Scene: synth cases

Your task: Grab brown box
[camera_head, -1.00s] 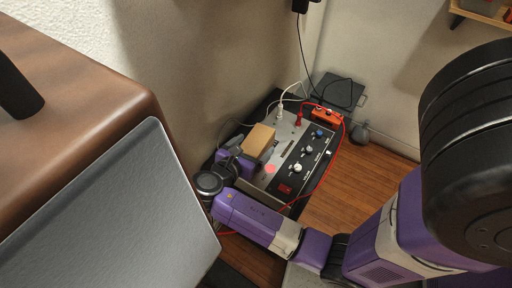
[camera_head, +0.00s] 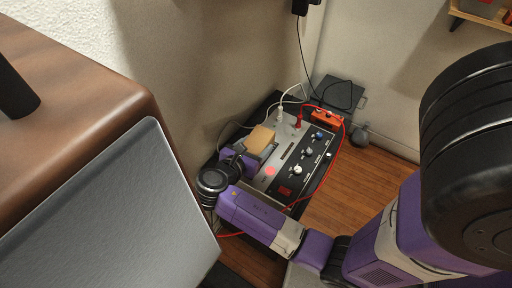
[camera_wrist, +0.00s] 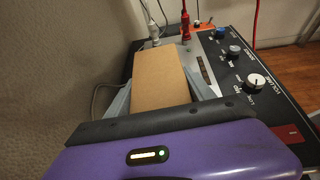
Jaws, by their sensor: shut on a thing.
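The brown box (camera_head: 260,138) is a small tan block above the left part of a grey and black control panel device (camera_head: 298,165). In the wrist view the brown box (camera_wrist: 160,77) stands between the two grey fingers of my gripper (camera_wrist: 159,92), which is shut on it. My gripper also shows in the head view (camera_head: 256,148), at the end of the purple arm, with its fingers partly hidden by the wrist. I cannot tell whether the box touches the device.
An orange connector block (camera_head: 326,117) with a red cable and a white plug (camera_head: 280,116) sit at the device's far end. A wall runs close along the left. A wooden cabinet (camera_head: 90,75) and grey panel (camera_head: 120,210) fill the left foreground. Wooden floor (camera_head: 365,180) is free at right.

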